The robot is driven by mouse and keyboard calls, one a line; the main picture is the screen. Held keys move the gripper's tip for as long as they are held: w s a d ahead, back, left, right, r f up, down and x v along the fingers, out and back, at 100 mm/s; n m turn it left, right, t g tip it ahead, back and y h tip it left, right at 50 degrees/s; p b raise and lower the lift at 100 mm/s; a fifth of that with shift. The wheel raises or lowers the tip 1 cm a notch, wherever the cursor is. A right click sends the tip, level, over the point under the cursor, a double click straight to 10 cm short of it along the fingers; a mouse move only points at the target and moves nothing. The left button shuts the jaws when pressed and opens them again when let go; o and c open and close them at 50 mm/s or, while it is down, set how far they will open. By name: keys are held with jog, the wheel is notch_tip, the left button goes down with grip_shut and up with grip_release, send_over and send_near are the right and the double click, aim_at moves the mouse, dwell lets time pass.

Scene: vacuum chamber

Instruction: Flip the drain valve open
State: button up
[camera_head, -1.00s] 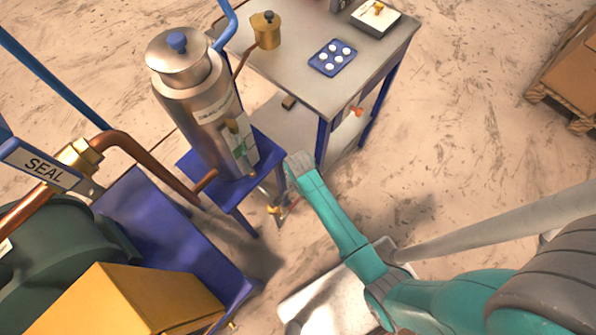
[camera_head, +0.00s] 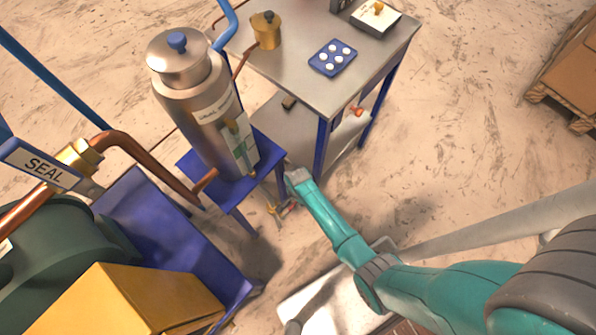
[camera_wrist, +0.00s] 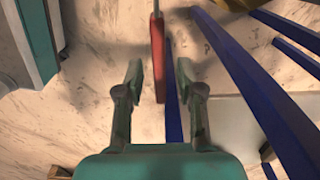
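The drain valve (camera_head: 279,209) shows small below the blue stand that bears the steel tank (camera_head: 200,100), close beside the end of my arm. In the wrist view its red lever (camera_wrist: 157,58) points down the picture between the two fingers. My gripper (camera_wrist: 159,75) is open, with one finger on each side of the lever and a gap to each. I cannot tell how deep the lever sits between the fingertips. In the head view my wrist hides the fingers.
The blue legs of the stand (camera_wrist: 240,80) run close on the right in the wrist view. A grey steel table (camera_head: 290,80) stands behind. A yellow box (camera_head: 130,305) and copper pipe (camera_head: 150,150) are at left.

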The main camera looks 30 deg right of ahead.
aim_at(295, 203)
grip_shut()
dwell(0.4)
jog(key=r+h, duration=0.1)
jog(key=a+r+t+h, duration=0.1)
jog(key=h, duration=0.1)
jog(key=r+h, duration=0.1)
jog(key=shift+s+a+r+h, duration=0.1)
jog(key=shift+s+a+h, duration=0.15)
jog(key=shift+a+h, duration=0.1)
jog(key=shift+s+a+r+t+h, duration=0.2)
jog(key=shift+a+r+t+h, duration=0.5)
jog(key=shift+h, duration=0.45)
jog(key=a+h, duration=0.1)
jog(key=a+r+t+h, duration=0.1)
jog(key=h, duration=0.1)
jog(key=shift+s+r, duration=0.25)
jog(key=shift+s, duration=0.05)
jog(key=shift+s+a+r+t+h, duration=0.2)
jog(key=shift+a+h, duration=0.2)
jog(key=shift+h, duration=0.3)
jog(key=shift+s+a+r+t+h, duration=0.1)
jog(key=shift+s+a+t+h, duration=0.1)
jog(key=shift+a+h, duration=0.35)
jog(key=shift+d+h, duration=0.1)
jog(key=shift+h, duration=0.15)
